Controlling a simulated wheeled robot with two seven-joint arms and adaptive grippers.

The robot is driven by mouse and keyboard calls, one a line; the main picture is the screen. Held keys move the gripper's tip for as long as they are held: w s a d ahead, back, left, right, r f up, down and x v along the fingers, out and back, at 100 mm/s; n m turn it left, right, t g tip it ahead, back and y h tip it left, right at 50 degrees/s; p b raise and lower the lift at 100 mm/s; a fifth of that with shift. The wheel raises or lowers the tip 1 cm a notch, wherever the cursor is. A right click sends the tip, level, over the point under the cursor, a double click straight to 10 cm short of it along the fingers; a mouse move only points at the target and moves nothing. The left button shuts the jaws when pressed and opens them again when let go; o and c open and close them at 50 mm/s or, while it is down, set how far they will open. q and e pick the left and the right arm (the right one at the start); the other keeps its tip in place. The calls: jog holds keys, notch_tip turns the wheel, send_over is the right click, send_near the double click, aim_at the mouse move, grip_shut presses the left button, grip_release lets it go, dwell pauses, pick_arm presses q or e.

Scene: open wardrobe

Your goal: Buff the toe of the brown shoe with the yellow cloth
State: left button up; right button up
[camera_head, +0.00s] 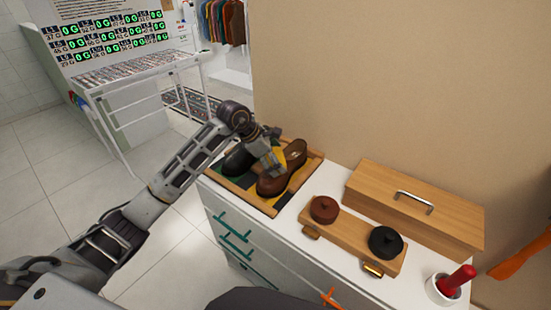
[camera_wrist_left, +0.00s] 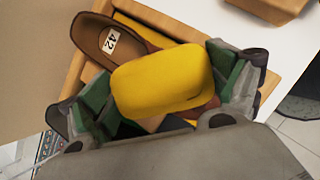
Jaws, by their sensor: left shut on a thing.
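The brown shoe (camera_head: 287,178) lies in a wooden tray (camera_head: 262,207) on the white cabinet. In the left wrist view its heel end and insole (camera_wrist_left: 93,38), marked 42, show at upper left. My left gripper (camera_head: 271,158) is over the tray, above the brown shoe. It is shut on the yellow cloth (camera_wrist_left: 165,80), which bulges between its fingers and hides much of the shoe. Whether the cloth touches the shoe's toe I cannot tell. My right gripper is not in view.
Right of the tray, a wooden board (camera_head: 352,236) holds a brown round tin (camera_head: 323,208) and a black one (camera_head: 386,240). A wooden box (camera_head: 425,208) with a metal handle stands behind. A white cup (camera_head: 443,291) with a red-handled item is at right. A wall rises behind.

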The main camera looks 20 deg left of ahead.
aim_at(268, 181)
pick_arm(q)
jog(key=shift+s+a+f+b, duration=0.15)
jog(key=shift+s+a+f, duration=0.05)
jog(key=shift+s, duration=0.25)
jog(key=shift+s+a+f+b, duration=0.15)
jog(key=shift+s, duration=0.25)
jog(key=shift+s+f, duration=0.15)
jog(key=shift+s, duration=0.45)
jog(key=shift+s+a+b, duration=0.25)
jog(key=shift+b, duration=0.05)
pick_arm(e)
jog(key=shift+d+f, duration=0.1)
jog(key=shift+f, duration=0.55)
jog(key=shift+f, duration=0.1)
pick_arm(q)
jog(key=shift+s+a+f+b, duration=0.2)
jog(key=shift+s+b, duration=0.1)
jog(key=shift+s, duration=0.1)
jog(key=shift+s+a+f+b, duration=0.25)
jog(key=shift+s+b, duration=0.15)
jog(key=shift+s, duration=0.3)
jog(key=shift+s+a+f+b, duration=0.1)
jog(key=shift+s+a+b, duration=0.1)
jog(key=shift+s+b, duration=0.35)
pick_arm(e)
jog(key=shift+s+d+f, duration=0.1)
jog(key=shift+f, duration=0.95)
pick_arm(q)
jog(key=shift+s, duration=0.1)
